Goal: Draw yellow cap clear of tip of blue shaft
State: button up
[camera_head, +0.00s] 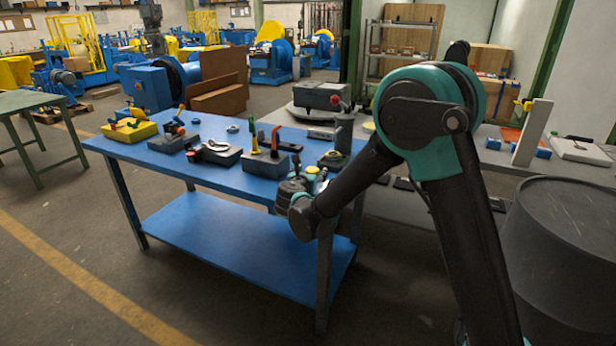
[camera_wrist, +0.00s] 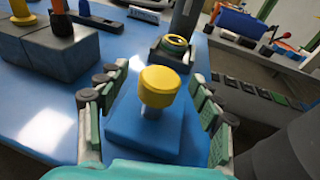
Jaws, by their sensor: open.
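The yellow cap (camera_wrist: 160,86) sits on top of an upright shaft (camera_wrist: 151,112) in the wrist view. Only a short, pale bluish-grey length of the shaft shows below the cap. The shaft stands on a blue block (camera_wrist: 133,134) on the blue table. My gripper (camera_wrist: 160,100) is open, with one padded finger on each side of the cap and shaft, apart from both. In the head view the yellow cap (camera_head: 312,170) is small at the table's near right corner, beside my gripper, which my arm partly hides.
On the blue table (camera_head: 190,157), a grey block (camera_wrist: 65,45) with coloured handles stands to the left. A dark holder with a yellow-green ring (camera_wrist: 175,45) stands just behind the cap. A dark cylinder (camera_wrist: 186,18) rises behind that. The table edge lies close on the right.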

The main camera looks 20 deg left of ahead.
jog(key=shift+x, duration=0.75)
jog(key=shift+c, duration=0.3)
jog(key=c, duration=1.2)
jog(key=shift+r, duration=0.15)
